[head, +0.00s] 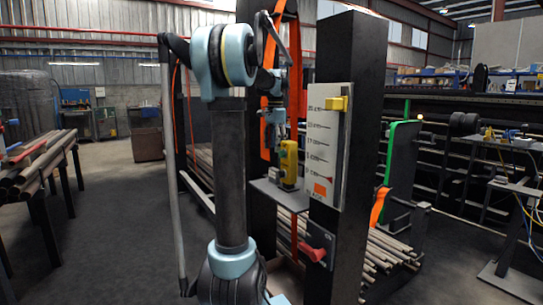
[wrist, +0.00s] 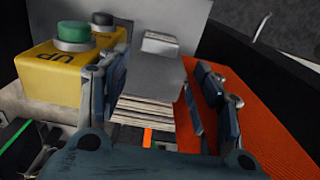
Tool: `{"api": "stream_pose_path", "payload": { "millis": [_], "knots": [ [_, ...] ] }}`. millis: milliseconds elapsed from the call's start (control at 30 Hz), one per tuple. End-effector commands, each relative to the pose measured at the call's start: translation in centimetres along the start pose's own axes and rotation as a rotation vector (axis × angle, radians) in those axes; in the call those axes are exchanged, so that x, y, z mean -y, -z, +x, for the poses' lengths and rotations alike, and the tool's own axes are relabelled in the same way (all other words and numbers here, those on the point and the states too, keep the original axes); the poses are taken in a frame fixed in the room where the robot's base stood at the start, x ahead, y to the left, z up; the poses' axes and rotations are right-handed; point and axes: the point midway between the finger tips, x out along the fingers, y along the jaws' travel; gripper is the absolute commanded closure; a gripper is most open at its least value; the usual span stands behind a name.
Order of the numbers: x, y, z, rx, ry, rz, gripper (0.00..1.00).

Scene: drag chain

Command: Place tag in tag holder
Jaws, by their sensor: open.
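My gripper (wrist: 157,92) is open, with one finger on each side of the stack in the picture. I cannot tell whether the fingers touch it. In the head view, my gripper (head: 276,140) is above a small grey shelf (head: 272,198) beside a black post. I cannot tell which part is the tag holder; a white scale board (head: 323,142) with a yellow piece (head: 336,103) is on the post.
The yellow box (wrist: 62,75) with a green UP button stands close to the left finger; it also shows on the shelf (head: 288,162). A small pale block (wrist: 160,43) lies behind the stack. An orange surface (wrist: 245,105) is at right. A red handle (head: 315,252) juts out below.

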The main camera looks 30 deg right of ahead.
Motion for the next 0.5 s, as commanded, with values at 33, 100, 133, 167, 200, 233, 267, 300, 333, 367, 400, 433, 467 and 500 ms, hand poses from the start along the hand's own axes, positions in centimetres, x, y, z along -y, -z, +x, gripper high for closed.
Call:
{"api": "stream_pose_path", "payload": {
  "millis": [33, 100, 133, 167, 200, 233, 267, 300, 333, 367, 400, 433, 467, 500],
  "knots": [
    [0.0, 0.0, -0.6, 0.000, 0.000, 0.000, 0.40],
    [0.1, 0.1, -1.9, 0.000, 0.000, 0.000, 0.40],
    [0.2, 0.1, -2.5, 0.000, 0.000, 0.000, 0.40],
    [0.3, 0.1, -3.2, 0.000, 0.000, 0.000, 0.40],
    [0.3, 0.2, -3.9, -0.001, 0.000, 0.000, 0.40],
    [0.3, 0.2, -4.4, -0.001, 0.000, 0.000, 0.40],
    [0.3, 0.2, -4.8, -0.001, 0.000, 0.000, 0.40],
    [0.4, 0.2, -5.0, -0.001, 0.000, 0.000, 0.40],
    [0.4, 0.2, -5.0, -0.001, 0.000, 0.000, 0.40],
    [0.4, 0.2, -4.9, -0.001, 0.000, 0.000, 0.40],
    [0.4, 0.2, -4.5, -0.001, 0.000, 0.000, 0.40],
    [0.4, 0.2, -4.1, -0.001, 0.000, 0.000, 0.40],
    [0.4, 0.2, -3.6, -0.001, 0.000, 0.000, 0.40],
    [0.3, 0.2, -2.9, -0.001, 0.000, 0.000, 0.40]
  ]
}}
